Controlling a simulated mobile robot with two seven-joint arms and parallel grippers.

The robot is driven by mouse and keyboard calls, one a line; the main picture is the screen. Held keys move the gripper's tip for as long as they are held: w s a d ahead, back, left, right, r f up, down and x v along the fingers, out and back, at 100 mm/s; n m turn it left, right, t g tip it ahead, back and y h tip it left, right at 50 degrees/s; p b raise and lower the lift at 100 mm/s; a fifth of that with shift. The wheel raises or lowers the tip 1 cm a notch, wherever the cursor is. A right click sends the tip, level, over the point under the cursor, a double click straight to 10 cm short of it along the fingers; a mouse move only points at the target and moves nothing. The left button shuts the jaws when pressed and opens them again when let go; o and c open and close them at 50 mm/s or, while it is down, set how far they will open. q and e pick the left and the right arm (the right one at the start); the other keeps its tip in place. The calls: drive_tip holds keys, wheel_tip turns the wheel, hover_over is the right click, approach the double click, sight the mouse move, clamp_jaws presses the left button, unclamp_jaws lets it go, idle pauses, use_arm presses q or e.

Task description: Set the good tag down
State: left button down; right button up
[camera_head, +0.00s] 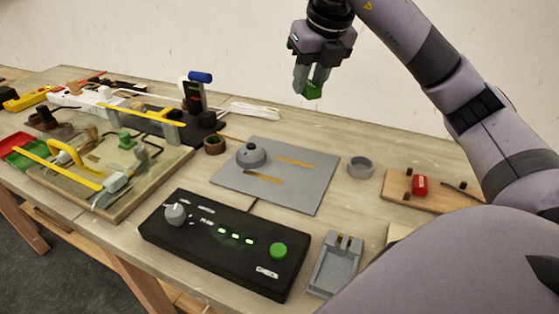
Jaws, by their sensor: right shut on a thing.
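My right gripper (312,80) is high above the back of the table, pointing down. It is shut on a small green tag (313,92), which shows below the fingertips. The tag is well clear of the tabletop. My left gripper is not in view.
A black control box (225,248) with a knob, lit green lamps and a green button stands at the front. Behind it lies a grey plate (310,185) with slots. A grey ring (361,167), a grey holder (337,265) and a wooden board (400,190) with a red part are at the right. A wiring board (95,205) fills the left.

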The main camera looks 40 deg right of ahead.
drive_tip(key=shift+d+f, duration=0.15)
drive_tip(key=shift+f, duration=0.05)
wheel_tip(320, 180, down, 6)
drive_tip(key=b, duration=0.3)
hover_over(302, 172)
drive_tip(key=s, duration=0.1)
drive_tip(key=f, duration=0.4)
drive_tip(key=f+b, duration=0.1)
drive_tip(key=f, duration=0.4)
drive_tip(key=shift+s+a, duration=0.2)
drive_tip(key=shift+f, duration=2.2)
drive_tip(key=o, duration=1)
drive_tip(key=shift+f, duration=0.1)
